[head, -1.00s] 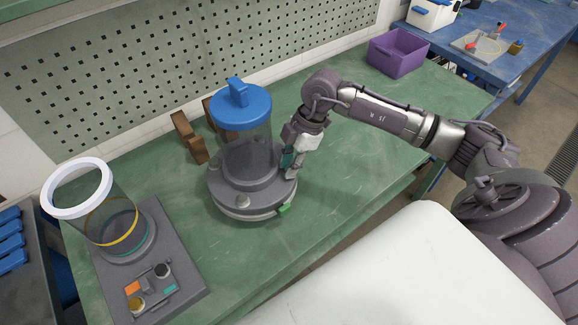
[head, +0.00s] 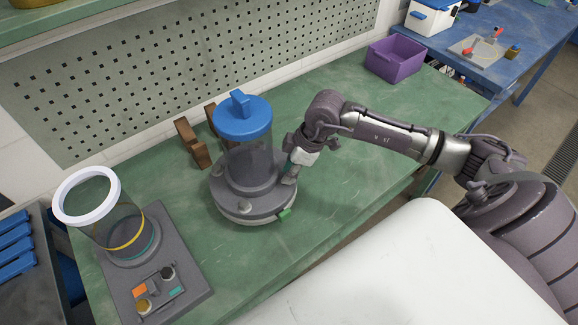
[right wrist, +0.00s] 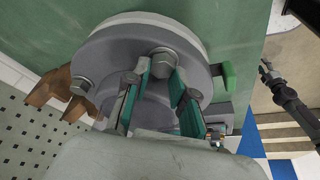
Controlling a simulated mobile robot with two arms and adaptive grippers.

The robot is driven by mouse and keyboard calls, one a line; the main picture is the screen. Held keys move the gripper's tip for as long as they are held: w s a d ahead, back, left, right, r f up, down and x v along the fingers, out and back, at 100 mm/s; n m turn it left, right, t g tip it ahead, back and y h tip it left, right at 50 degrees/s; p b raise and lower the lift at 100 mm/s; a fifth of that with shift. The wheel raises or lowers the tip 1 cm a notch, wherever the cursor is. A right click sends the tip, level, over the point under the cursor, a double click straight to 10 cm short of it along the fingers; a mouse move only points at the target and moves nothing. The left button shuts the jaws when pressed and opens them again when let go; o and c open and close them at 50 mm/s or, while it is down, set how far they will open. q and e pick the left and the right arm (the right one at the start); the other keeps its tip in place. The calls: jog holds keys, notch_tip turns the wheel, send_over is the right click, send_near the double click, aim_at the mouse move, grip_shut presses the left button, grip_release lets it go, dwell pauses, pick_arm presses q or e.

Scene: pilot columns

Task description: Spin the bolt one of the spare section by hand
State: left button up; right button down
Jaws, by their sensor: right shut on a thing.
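The spare section is a clear cylinder with a blue cap (head: 243,118) on a round grey flanged base (head: 240,212), upright on the green bench. Another bolt (right wrist: 162,62) lies between the teal-padded fingertips of my right gripper (right wrist: 160,78). My right gripper (head: 289,176) is shut on that bolt at the flange's right side; in the head view the gripper hides the bolt.
A green tab (head: 285,213) sticks out from the base. Brown wooden blocks (head: 193,143) stand behind it. To the left is a grey fixture (head: 190,288) with a white-ringed clear cylinder (head: 86,197). A purple bin (head: 396,58) is at the bench's far end.

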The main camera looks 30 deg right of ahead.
jog(key=shift+r+m+p, duration=0.15)
jog(key=shift+m+p, duration=0.15)
jog(key=shift+m, duration=0.4)
jog(key=shift+m+t, duration=0.3)
jog(key=shift+p, duration=0.6)
jog(key=m+p, duration=0.1)
jog(key=p, duration=0.4)
jog(key=shift+w+r+m+t+h, duration=0.1)
jog(key=shift+r+m+t+h, duration=0.05)
jog(key=shift+m+t+h, duration=0.2)
jog(key=m+p, duration=0.2)
jog(key=p, duration=0.4)
jog(key=shift+m+h, duration=0.25)
jog(key=shift+h, duration=0.1)
jog(key=shift+p, duration=0.3)
